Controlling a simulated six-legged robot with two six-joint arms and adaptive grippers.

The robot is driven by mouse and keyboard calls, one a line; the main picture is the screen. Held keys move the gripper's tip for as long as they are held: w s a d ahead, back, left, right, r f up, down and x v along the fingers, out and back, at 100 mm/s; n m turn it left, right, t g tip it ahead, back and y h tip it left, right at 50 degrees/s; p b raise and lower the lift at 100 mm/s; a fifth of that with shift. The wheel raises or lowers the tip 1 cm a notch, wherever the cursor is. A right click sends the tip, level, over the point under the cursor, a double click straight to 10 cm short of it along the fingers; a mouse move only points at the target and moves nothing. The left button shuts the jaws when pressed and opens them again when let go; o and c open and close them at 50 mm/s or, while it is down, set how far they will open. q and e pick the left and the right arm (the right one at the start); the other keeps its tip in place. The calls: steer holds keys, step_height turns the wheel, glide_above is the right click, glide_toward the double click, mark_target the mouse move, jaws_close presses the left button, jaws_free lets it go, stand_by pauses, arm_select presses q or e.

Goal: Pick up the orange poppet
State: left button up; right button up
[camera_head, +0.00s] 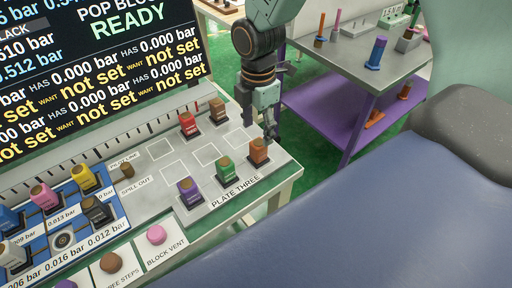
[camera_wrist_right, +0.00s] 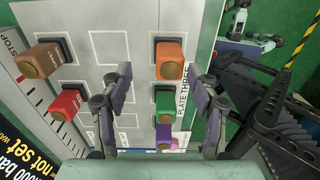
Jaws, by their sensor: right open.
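The orange poppet (camera_head: 258,152) stands upright in a dark square socket at the right end of the plate marked PLATE THREE (camera_head: 238,190). In the right wrist view the orange poppet (camera_wrist_right: 169,62) shows beyond and between the two fingertips. My right gripper (camera_head: 268,128) is open above and just beside the orange poppet, with nothing held. Its spread fingers also show in the right wrist view (camera_wrist_right: 166,80). My left gripper is in neither view.
A green poppet (camera_head: 225,168) and a purple poppet (camera_head: 188,190) stand left of the orange one. Red (camera_head: 187,124) and brown (camera_head: 217,110) poppets stand behind. Outlined squares between the rows are bare. A purple-shelved table (camera_head: 340,105) stands behind right.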

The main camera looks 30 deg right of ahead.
mark_target(258, 142)
steer(key=shift+s+a+f, duration=0.2)
steer(key=shift+s+f, duration=0.1)
steer(key=shift+f, duration=0.25)
steer(key=shift+s+a+f, duration=0.2)
steer(key=shift+s+f, duration=0.2)
steer(key=shift+s, duration=0.05)
step_height(258, 142, down, 5)
steer(key=shift+w+d+r+b, duration=0.1)
steer(key=shift+d+b, duration=0.05)
steer(key=shift+b, duration=0.7)
steer(key=shift+s+r, duration=0.1)
steer(key=shift+s, duration=0.1)
steer(key=shift+w, duration=0.2)
steer(key=c, duration=0.5)
steer(key=shift+s, duration=0.15)
steer(key=c, duration=0.6)
steer(key=shift+c, duration=0.6)
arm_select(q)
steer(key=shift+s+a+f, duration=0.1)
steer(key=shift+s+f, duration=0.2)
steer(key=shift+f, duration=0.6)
arm_select(e)
jaws_close()
